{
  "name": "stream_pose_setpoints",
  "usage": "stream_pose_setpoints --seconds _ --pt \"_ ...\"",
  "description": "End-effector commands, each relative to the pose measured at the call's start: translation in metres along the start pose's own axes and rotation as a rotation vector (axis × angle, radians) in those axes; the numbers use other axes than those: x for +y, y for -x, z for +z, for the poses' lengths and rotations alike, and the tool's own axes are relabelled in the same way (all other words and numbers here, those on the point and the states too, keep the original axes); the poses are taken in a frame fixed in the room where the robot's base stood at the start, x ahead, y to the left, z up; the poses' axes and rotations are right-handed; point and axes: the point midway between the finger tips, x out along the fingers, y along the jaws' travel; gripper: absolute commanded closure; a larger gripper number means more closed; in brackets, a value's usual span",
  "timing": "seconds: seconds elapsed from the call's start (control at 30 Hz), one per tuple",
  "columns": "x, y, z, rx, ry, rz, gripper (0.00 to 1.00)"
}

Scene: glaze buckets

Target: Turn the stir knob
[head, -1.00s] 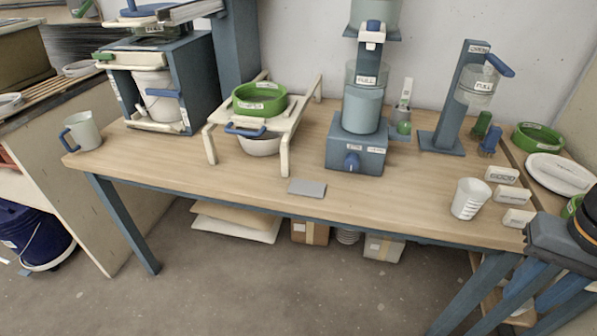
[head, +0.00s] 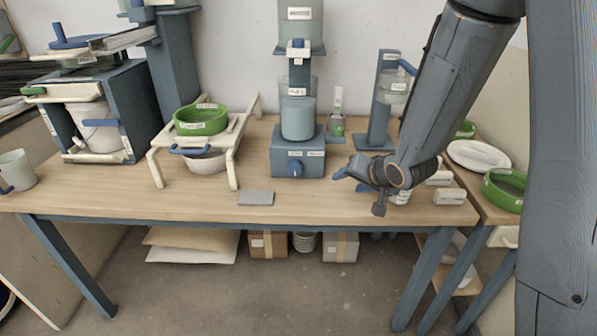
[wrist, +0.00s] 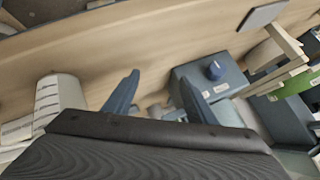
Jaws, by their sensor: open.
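The stir knob (head: 295,170) is a small blue knob on the front of a blue-grey base box (head: 312,162) in the middle of the table. A clear container (head: 298,118) with pale contents stands on that box. In the wrist view the knob (wrist: 213,70) is on the box, beyond the right fingertip. My gripper (head: 354,177) is to the right of the knob and apart from it. In the wrist view my gripper (wrist: 158,95) shows two blue fingers spread apart with nothing between them.
A grey plate (head: 256,198) lies near the table's front edge. A white cup (wrist: 58,98) stands left of my fingers in the wrist view. A white frame holds a green sieve (head: 200,120) at left. White labelled blocks (head: 450,196) lie at right. Table (head: 330,203) before the box is bare.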

Motion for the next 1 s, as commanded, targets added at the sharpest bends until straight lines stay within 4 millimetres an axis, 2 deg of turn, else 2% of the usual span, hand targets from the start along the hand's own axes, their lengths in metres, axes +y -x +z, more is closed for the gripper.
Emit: stream_pose_setpoints --seconds 0.03,0.1,0.3,0.57,1.0 --pt "-0.012 -0.014 0.002 0.011 -0.047 -0.082 0.49" --pt "-0.032 -0.025 0.003 0.018 -0.118 -0.202 0.49" --pt "-0.071 -0.034 0.011 -0.018 -0.277 -0.452 0.49" --pt "-0.091 -0.042 0.015 -0.044 -0.333 -0.537 0.49" --pt "-0.12 -0.093 0.012 -0.042 -0.333 -0.534 0.49"
